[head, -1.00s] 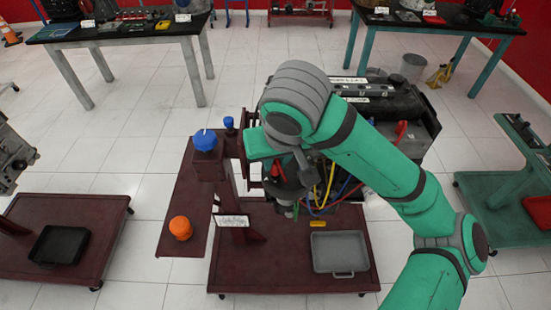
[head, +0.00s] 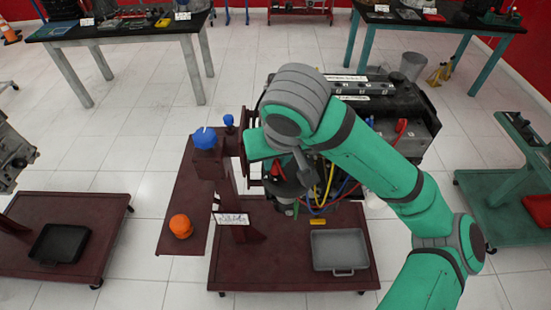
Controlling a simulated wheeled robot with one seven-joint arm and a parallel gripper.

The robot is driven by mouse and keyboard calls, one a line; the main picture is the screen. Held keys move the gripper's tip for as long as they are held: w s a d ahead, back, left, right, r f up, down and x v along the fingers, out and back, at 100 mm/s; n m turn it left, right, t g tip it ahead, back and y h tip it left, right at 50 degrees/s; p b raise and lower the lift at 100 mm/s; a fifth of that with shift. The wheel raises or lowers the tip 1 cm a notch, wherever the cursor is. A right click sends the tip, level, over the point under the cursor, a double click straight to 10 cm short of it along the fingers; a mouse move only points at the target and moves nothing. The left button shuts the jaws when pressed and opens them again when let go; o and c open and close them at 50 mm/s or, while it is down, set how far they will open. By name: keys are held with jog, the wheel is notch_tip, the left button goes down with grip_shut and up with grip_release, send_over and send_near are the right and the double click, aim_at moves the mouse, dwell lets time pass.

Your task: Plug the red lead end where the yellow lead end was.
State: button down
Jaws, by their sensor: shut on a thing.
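My gripper (head: 288,203) hangs in front of the engine trainer (head: 385,105), pointing down, its fingers mostly hidden by my own wrist. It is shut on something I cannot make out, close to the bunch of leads. A bit of green shows at the gripper's tip. The lead ends and their sockets are hidden behind my arm or too small to tell apart.
The dark red stand carries a grey tray (head: 340,268), a small yellow piece (head: 318,222), a blue knob (head: 205,138) and an orange knob (head: 181,226). A black tray (head: 60,243) lies on the left cart. Tables stand at the back. Floor between carts is clear.

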jog(key=shift+f, duration=0.15)
jog(key=c, duration=1.6)
grip_release()
jog(key=shift+o, duration=0.2)
jog(key=v, duration=1)
jog(key=shift+s+r, duration=0.2)
jog(key=shift+r, duration=0.15)
